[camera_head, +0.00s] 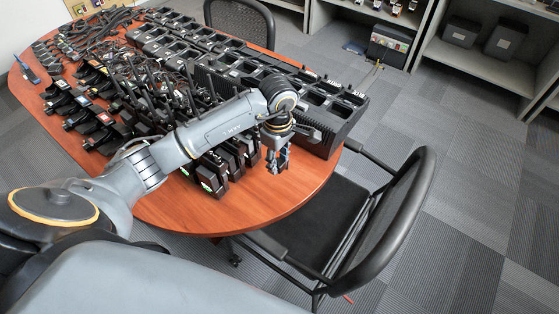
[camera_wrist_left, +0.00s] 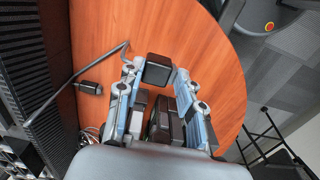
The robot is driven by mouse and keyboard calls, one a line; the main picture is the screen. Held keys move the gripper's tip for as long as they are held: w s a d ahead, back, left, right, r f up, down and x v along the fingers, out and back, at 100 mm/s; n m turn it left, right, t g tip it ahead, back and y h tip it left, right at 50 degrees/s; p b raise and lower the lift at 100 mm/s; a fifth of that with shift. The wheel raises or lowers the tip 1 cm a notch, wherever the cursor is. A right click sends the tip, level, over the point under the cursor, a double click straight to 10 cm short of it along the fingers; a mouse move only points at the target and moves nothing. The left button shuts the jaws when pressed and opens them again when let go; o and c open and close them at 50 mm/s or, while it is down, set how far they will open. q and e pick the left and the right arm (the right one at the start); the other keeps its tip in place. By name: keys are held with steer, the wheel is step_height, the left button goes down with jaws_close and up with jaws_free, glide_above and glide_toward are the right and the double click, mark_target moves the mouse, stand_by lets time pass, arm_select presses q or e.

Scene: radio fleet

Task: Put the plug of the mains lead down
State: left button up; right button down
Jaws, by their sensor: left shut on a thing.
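My left gripper (camera_head: 277,166) points down over the bare front right part of the wooden table (camera_head: 250,205). In the left wrist view its two fingers (camera_wrist_left: 155,72) are shut on a dark, blocky piece, the plug of the mains lead (camera_wrist_left: 159,70). I cannot tell whether the plug touches the tabletop. A thin grey line, which may be the lead, runs from beside the left fingertip down to the left. A small black piece (camera_wrist_left: 88,88) lies on the wood left of the gripper. My right gripper is in neither view.
Black radios (camera_head: 210,172) stand just left of the gripper. A long row of black chargers (camera_head: 325,115) lies behind and right of it. A black office chair (camera_head: 390,215) stands close to the table's right edge. Bare wood lies in front of the gripper.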

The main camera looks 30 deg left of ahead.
mark_target(279, 159)
arm_select(q)
steer(key=w+f, duration=0.1)
steer(key=w+a+f, duration=0.1)
steer(key=f, duration=0.1)
steer(key=shift+w+a+f, duration=0.1)
steer(key=shift+w+f, duration=0.1)
steer(key=shift+w, duration=0.05)
step_height(279, 159, down, 3)
steer(key=shift+w+f+p, duration=0.1)
steer(key=shift+p, duration=0.7)
steer(key=shift+f, duration=0.1)
steer(key=shift+f, duration=0.1)
steer(key=o, duration=0.7)
steer(key=shift+f+b, duration=0.1)
steer(key=shift+b, duration=0.2)
steer(key=shift+c, duration=0.2)
steer(key=o, duration=0.4)
steer(key=shift+o, duration=0.2)
